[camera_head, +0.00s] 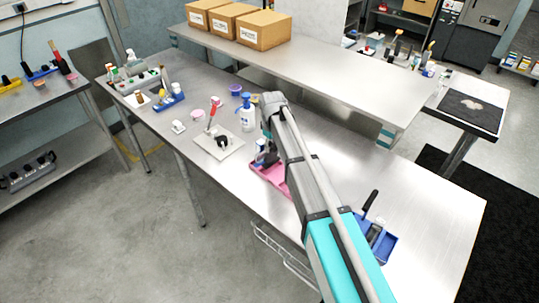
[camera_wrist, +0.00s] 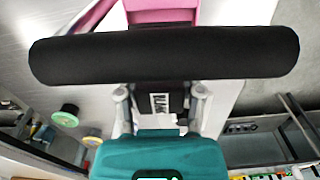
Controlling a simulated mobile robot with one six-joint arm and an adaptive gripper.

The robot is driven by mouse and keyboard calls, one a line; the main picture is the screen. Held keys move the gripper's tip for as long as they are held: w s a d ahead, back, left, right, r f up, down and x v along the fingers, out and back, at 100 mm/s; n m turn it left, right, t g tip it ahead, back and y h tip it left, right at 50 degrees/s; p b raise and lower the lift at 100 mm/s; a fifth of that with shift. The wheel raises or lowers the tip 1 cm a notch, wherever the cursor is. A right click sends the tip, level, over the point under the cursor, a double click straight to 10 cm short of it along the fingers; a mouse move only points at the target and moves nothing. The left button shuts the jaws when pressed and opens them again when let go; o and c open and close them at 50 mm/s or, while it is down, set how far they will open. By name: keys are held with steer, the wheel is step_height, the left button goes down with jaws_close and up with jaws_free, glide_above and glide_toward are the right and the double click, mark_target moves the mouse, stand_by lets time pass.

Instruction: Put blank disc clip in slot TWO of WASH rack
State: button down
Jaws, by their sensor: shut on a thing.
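In the wrist view my gripper (camera_wrist: 160,96) is shut on a wide black bar-shaped handle (camera_wrist: 160,53), which spans most of the picture. I take it for the disc clip; its disc end is not clear to me. A small label with dark print sits between the fingers, too small to read. A pink rack (camera_wrist: 163,13) shows beyond the bar. In the head view the pink rack (camera_head: 269,178) lies on the steel bench, partly hidden by my arm. Its label and slots cannot be made out, so I cannot tell whether it is the WASH rack.
A blue rack (camera_head: 383,246) with a black-handled thing stands on the bench to the right. A pale board (camera_head: 219,143), a wash bottle (camera_head: 247,112) and a purple cup (camera_head: 236,89) stand to the left. A raised shelf (camera_head: 330,72) runs behind. Bare bench (camera_head: 430,205) lies at right.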

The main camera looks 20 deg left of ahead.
mark_target(271, 161)
stand_by(0.3)
steer(key=shift+f+b, duration=1.85)
steer(key=shift+f, duration=0.05)
steer(key=shift+c, duration=1.1)
jaws_free()
steer(key=shift+f, duration=0.1)
steer(key=shift+r, duration=0.2)
step_height(271, 161, up, 12)
steer(key=p, duration=1.2)
